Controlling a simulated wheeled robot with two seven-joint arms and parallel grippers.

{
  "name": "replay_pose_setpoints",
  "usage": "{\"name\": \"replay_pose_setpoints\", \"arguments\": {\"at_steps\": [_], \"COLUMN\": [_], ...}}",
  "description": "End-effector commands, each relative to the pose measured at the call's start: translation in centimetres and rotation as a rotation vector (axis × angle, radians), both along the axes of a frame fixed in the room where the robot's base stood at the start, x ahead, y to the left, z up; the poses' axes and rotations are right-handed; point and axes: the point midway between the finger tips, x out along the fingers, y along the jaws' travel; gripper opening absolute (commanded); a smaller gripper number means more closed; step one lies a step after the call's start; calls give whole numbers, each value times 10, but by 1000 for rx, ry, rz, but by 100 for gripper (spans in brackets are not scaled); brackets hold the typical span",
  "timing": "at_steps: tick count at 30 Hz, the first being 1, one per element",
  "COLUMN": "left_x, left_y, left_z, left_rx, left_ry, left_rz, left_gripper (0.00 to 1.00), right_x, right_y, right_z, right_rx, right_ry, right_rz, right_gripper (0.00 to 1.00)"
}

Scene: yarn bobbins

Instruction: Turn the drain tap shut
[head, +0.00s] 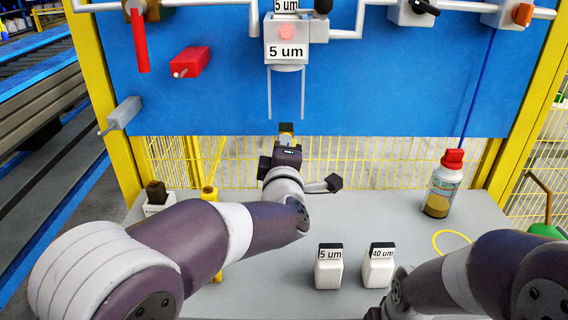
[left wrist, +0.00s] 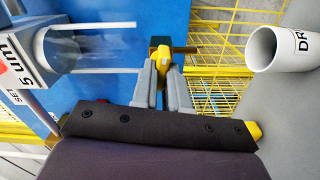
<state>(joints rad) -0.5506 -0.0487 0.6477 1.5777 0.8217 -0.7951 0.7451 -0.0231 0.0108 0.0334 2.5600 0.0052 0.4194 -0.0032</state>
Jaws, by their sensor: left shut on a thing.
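The drain tap has a yellow handle (left wrist: 164,57) on a dark, brassy body (left wrist: 158,43), seen in the left wrist view beyond my fingers. In the head view the tap (head: 286,128) is a small yellow and dark block below the filter bowl, partly covered by my gripper. My left gripper (left wrist: 166,75) is closed on the yellow handle, with a finger on each side; it also shows in the head view (head: 287,141). My right arm comes in at the lower right of the head view, and its fingers are out of frame.
The filter labelled 5 um (head: 286,52) and its clear bowl (head: 286,95) hang above the tap. Two white cartridges (head: 329,270) (head: 378,268) and a red-capped bottle (head: 442,190) stand on the grey table.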

Motion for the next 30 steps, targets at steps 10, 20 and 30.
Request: {"name": "replay_pose_setpoints", "arguments": {"at_steps": [10, 20, 30], "left_x": [0, 0, 0], "left_y": [0, 0, 0], "left_z": [-4, -2, -2], "left_rx": [-156, -196, -196], "left_ry": [3, 4, 3], "left_rz": [-1, 1, 0], "left_gripper": [0, 0, 27], "right_x": [0, 0, 0], "right_y": [0, 0, 0], "right_z": [-28, -31, -31], "right_rx": [0, 0, 0], "right_ry": [0, 0, 0], "right_rz": [0, 0, 0], "right_gripper": [0, 0, 0]}}
